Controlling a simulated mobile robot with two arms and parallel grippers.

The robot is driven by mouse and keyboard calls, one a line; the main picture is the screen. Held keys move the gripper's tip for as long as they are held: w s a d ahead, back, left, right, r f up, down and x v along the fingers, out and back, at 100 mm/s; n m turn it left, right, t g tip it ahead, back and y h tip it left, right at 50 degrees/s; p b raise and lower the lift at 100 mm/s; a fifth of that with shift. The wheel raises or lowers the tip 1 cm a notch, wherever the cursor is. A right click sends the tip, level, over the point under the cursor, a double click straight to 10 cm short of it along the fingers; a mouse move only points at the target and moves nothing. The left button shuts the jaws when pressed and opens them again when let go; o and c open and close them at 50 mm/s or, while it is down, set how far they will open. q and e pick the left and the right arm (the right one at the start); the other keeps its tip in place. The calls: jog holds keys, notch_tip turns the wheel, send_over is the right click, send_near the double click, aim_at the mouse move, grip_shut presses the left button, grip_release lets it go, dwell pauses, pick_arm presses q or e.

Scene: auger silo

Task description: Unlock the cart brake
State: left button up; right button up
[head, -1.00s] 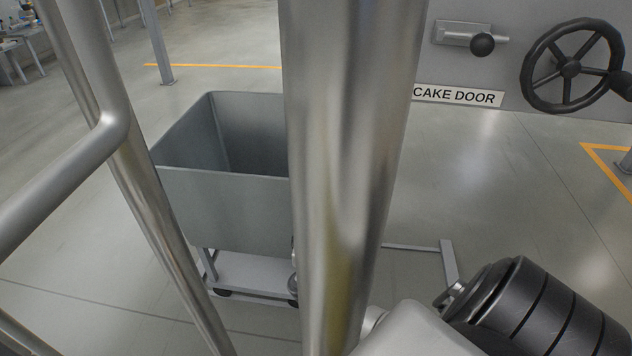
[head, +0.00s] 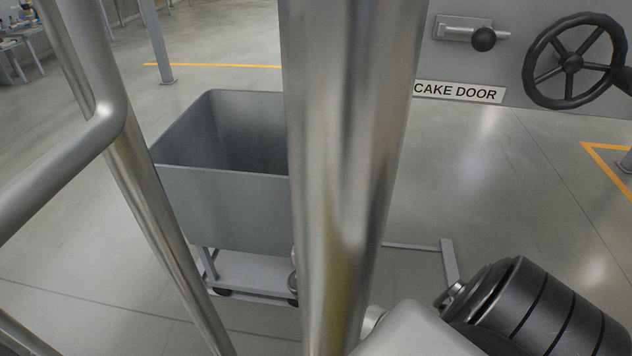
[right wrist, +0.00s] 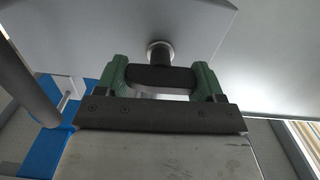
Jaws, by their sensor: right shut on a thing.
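The grey cart (head: 225,208), an open tub on a low wheeled frame, stands left of the middle in the head view. A thick metal post hides its right part. In the right wrist view my right gripper (right wrist: 162,82) has its green fingers on both sides of a dark, rounded handle (right wrist: 160,78) and is shut on it. The handle sits on a short round shaft coming from a pale grey surface. I cannot tell for sure that this is the cart brake. In the head view the right gripper is hidden. My left gripper is not in view.
Thick metal post (head: 345,150) and slanted rails (head: 75,165) stand close in front of me. A black handwheel (head: 572,62), a knobbed latch (head: 483,39) and a CAKE DOOR sign (head: 458,92) are at the upper right. Floor right of the cart is mostly clear.

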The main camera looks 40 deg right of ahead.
jog(key=n+b, duration=0.2)
jog(key=n, duration=0.1)
jog(key=shift+f, duration=0.2)
jog(key=n+b, duration=0.2)
jog(key=n, duration=0.2)
jog(key=shift+w+a+n, duration=0.1)
jog(key=shift+n, duration=1.6)
jog(key=n, duration=0.2)
jog(key=shift+n, duration=0.4)
jog(key=n, duration=0.3)
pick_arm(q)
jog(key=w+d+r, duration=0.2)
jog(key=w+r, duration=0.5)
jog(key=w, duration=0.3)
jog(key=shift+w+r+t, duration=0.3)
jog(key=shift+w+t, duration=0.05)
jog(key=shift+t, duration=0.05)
pick_arm(e)
jog(key=shift+n, duration=0.5)
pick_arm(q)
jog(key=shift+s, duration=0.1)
